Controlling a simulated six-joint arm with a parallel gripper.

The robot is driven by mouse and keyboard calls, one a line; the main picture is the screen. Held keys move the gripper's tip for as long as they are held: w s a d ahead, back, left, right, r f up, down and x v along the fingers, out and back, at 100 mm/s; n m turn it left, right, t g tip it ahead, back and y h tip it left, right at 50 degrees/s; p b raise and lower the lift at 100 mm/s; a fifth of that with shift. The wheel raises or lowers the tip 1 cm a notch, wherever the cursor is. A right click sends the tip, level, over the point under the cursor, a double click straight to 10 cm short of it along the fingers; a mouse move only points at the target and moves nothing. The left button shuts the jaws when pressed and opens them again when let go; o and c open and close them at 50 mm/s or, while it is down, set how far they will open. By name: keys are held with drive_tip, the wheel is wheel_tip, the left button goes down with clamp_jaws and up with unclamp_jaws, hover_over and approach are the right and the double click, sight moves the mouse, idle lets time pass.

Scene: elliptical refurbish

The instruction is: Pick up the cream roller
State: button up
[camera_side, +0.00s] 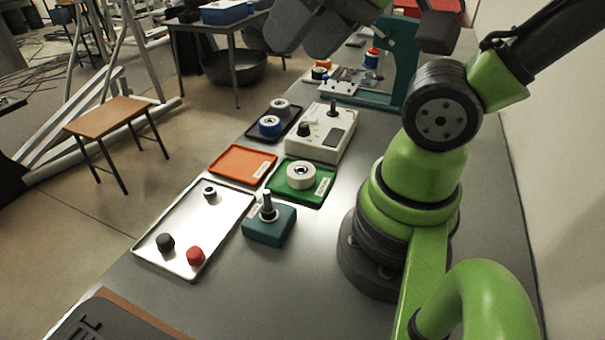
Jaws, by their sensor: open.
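A cream roller (301,175) with a dark centre stands upright in the green tray (316,196), left of my arm's base. I cannot tell for certain which is more cream, but the one in the green tray looks the warmer. My arm rises from its base and its link leaves the picture at the upper right. My gripper is not identifiable in this view. Neither pale roller is held.
An orange tray (243,152) is empty. A teal block with an upright post (269,222) stands in front of the green tray. A cream box with knobs (320,134) stands behind it. A silver tray (152,246) holds small parts. A teal stand (403,60) rises at the back.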

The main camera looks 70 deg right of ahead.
drive_tip(key=shift+o, duration=1.2)
drive_tip(key=n+g+h, duration=0.2)
drive_tip(key=n+g, duration=0.3)
drive_tip(key=g, duration=0.2)
hover_over(301, 171)
drive_tip(key=a, duration=0.1)
wheel_tip(301, 171, down, 24)
drive_tip(key=shift+w+f, duration=0.15)
drive_tip(key=shift+f, duration=0.1)
drive_tip(key=shift+s+d+f, duration=0.1)
drive_tip(key=shift+s+f, duration=0.05)
drive_tip(key=shift+f, duration=1.4)
drive_tip(key=shift+s+f, duration=0.15)
drive_tip(key=shift+f, duration=1.35)
drive_tip(key=shift+c, duration=0.4)
